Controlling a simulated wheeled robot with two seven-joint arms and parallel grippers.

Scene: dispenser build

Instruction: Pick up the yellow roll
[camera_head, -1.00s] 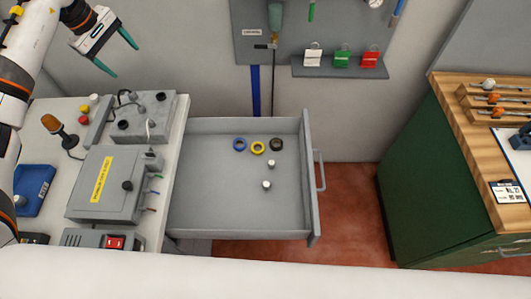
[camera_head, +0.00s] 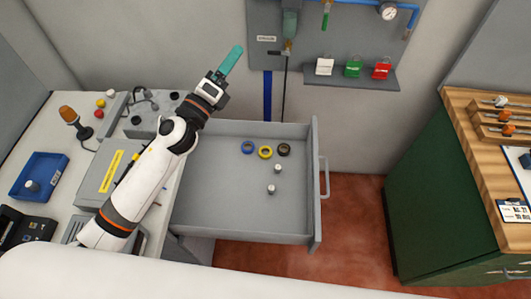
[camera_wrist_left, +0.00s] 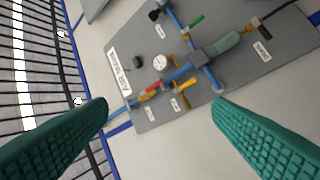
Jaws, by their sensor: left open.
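The yellow roll (camera_head: 265,152) lies in the open grey drawer (camera_head: 215,215), between a blue roll (camera_head: 247,147) and a black roll (camera_head: 284,149). My left gripper (camera_head: 231,58) is raised up and behind the drawer, pointing toward the back wall, apart from the rolls. In the left wrist view its two green fingers (camera_wrist_left: 160,115) are spread wide with nothing between them. The yellow roll does not show in the left wrist view. My right gripper is not in view.
Two small white-topped pieces (camera_head: 278,169) stand in the drawer near the rolls. A wall panel with pipes and a shelf of padlocks (camera_head: 352,74) is behind. A green cabinet (camera_head: 425,180) stands at the right. The drawer's front half is mostly clear.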

